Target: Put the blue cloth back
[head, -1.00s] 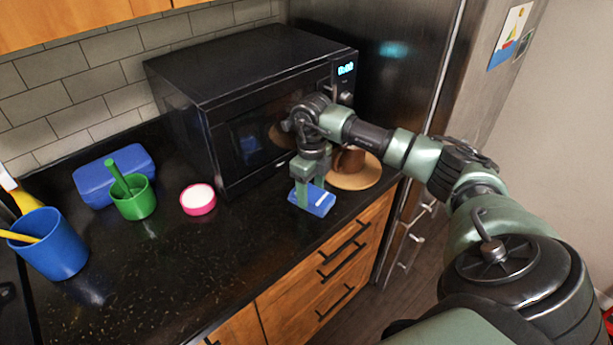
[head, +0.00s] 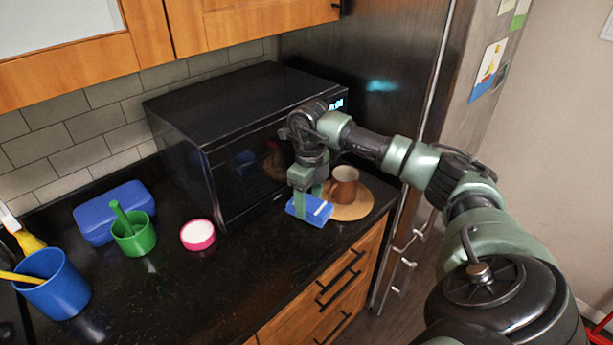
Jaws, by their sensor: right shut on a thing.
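The blue cloth (head: 310,210), a small flat blue piece with a white patch on top, is at the tips of my right gripper (head: 313,203) in the head view. The gripper points down and is shut on the cloth. The cloth is over the dark counter in front of the microwave, beside the round wooden board. Whether it touches the counter is hard to tell. My left gripper is not in view.
A brown mug (head: 344,184) stands on the round board (head: 356,207), close right of my gripper. The black microwave (head: 250,110) is behind. A pink-rimmed bowl (head: 198,235), green cup (head: 134,238), blue box (head: 112,212) and blue cup (head: 58,290) stand left. The front-middle counter is clear.

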